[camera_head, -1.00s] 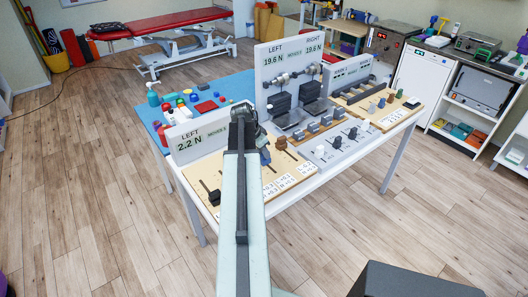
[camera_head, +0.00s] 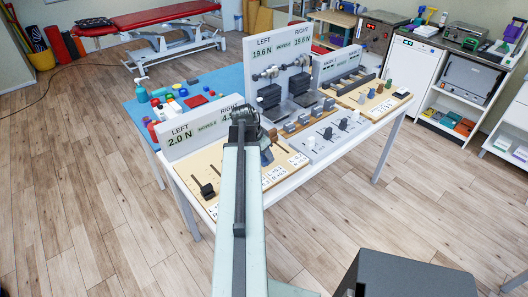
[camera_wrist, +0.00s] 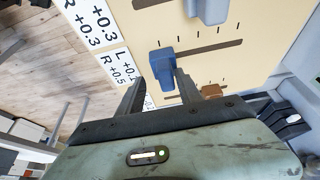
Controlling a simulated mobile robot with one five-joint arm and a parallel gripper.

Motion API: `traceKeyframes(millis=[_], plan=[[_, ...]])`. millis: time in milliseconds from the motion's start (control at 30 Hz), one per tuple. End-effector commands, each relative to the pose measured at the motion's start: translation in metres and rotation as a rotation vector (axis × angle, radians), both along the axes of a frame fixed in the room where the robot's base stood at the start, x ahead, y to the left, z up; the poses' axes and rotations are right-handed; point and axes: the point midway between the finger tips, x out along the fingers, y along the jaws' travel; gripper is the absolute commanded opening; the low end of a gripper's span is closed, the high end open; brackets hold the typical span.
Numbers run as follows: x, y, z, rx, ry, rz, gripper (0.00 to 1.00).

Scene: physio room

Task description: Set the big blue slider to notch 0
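In the wrist view, a large pale blue knob (camera_wrist: 208,11) is cut off by the top edge, on its own slot. A smaller, darker blue knob (camera_wrist: 162,67) is near the left end of the middle slot (camera_wrist: 205,47), which has notch ticks. My gripper (camera_wrist: 158,80) is open, its fingers on either side of this darker knob. The right finger is close to it; I cannot tell whether it touches. A brown knob (camera_wrist: 212,90) is right of the fingers. In the head view, my gripper (camera_head: 248,118) hides part of the slider board; a blue knob (camera_head: 267,157) shows beside it.
The LEFT display (camera_head: 180,137) behind the board reads 2.0 N; the RIGHT reading is mostly hidden. A black slider (camera_head: 207,190) is at the board's left. White number cards (camera_head: 275,176) lie along its front. A grey panel (camera_head: 330,140) with several knobs stands to the right.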

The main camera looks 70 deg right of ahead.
Motion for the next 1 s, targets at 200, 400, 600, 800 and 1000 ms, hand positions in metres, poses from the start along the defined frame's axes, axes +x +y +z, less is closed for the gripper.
traceKeyframes(millis=[200,400,600,800,1000], plan=[[0.002,-0.001,0.0,-0.003,-0.003,0.002,0.42],[0.004,0.002,0.012,-0.003,-0.003,0.002,0.42],[0.009,0.013,0.046,-0.002,-0.003,0.002,0.42],[0.015,0.023,0.074,-0.001,-0.002,0.002,0.42],[0.016,0.024,0.072,-0.001,-0.002,0.001,0.42]])
